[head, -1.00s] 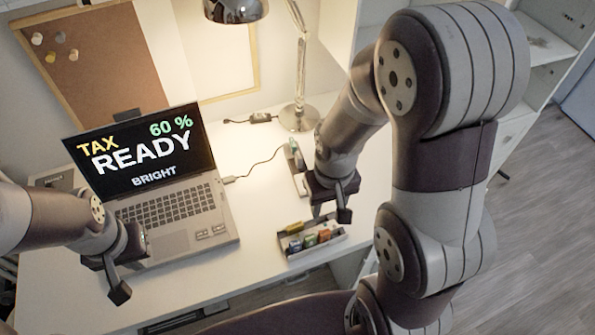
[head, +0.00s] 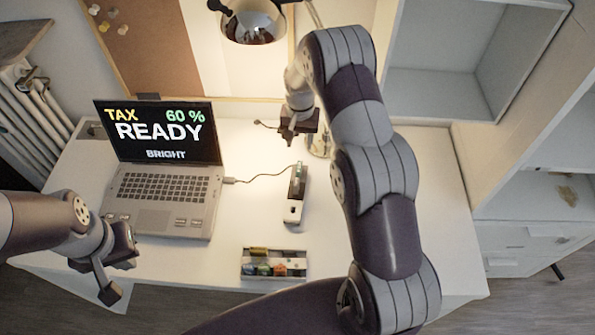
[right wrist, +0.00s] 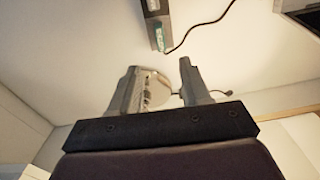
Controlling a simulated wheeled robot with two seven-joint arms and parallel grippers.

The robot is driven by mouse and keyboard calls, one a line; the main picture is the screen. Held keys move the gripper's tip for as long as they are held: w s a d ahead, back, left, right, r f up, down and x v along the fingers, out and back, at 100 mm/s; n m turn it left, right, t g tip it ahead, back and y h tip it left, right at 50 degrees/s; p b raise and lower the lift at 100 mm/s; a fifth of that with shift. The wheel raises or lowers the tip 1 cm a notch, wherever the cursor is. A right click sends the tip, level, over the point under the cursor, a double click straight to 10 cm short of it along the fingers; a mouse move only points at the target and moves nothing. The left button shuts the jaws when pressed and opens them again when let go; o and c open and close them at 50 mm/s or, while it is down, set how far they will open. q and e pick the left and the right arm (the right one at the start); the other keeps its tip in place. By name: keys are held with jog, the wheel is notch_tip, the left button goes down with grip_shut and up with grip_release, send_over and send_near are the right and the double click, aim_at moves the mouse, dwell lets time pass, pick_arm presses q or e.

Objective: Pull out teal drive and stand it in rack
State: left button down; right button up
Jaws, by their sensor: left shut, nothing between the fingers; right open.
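A narrow dark holder with a pale front end (head: 293,212) lies on the desk right of the laptop. A small teal-green piece (head: 299,171), apparently the teal drive, shows at its far end, by the laptop cable; it also shows in the right wrist view (right wrist: 158,38). A shallow grey rack (head: 290,272) with several coloured pieces stands near the front edge. My right gripper (head: 289,138) is open and empty, behind the holder near the lamp base. Its fingers show apart in the right wrist view (right wrist: 160,80). My left gripper (head: 104,278) is shut and empty at the front left.
The open laptop (head: 165,190) stands left of the holder, its cable (head: 255,180) running to the holder. A desk lamp (head: 252,25) overhangs the back. White shelves (head: 455,95) rise at the right. Clear desk lies between holder and rack.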

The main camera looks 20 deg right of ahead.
aim_at(299, 166)
notch_tip(299, 166, down, 12)
jog(key=p, duration=0.3)
jog(key=shift+a+f, duration=0.1)
jog(key=shift+f, duration=0.25)
grip_shut()
